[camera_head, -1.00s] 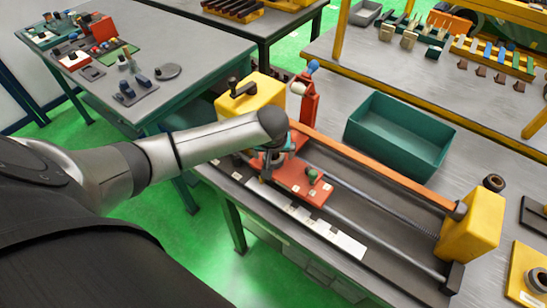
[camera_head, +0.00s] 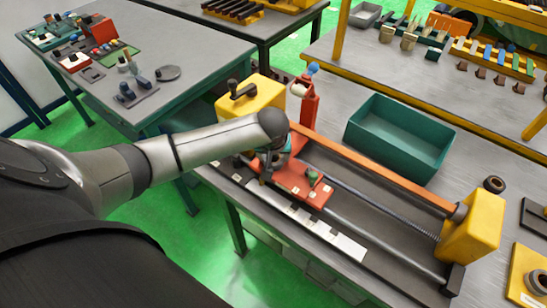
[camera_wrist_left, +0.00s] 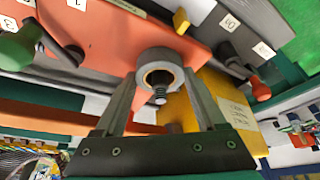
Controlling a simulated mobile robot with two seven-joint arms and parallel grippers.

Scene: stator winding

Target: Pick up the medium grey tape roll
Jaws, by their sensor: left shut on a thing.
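In the left wrist view, a grey tape roll (camera_wrist_left: 160,56) with a tan inner core sits between the two fingers of my left gripper (camera_wrist_left: 162,85). The gripper is shut on it, one finger on each side. A small threaded metal post (camera_wrist_left: 160,97) shows at the roll's opening; I cannot tell whether the roll is still around it. In the head view, my left gripper (camera_head: 267,170) is over the left part of the orange-red carriage (camera_head: 304,187). The roll is hard to make out there, behind the gripper and wrist. My right gripper is not in view.
The carriage sits on rails between two yellow end blocks (camera_head: 474,228). A red post (camera_head: 309,100) with a blue knob stands just behind the wrist. A green open bin (camera_head: 398,135) is behind the orange bar. A dark roll (camera_head: 494,184) and another roll (camera_head: 538,281) lie at right.

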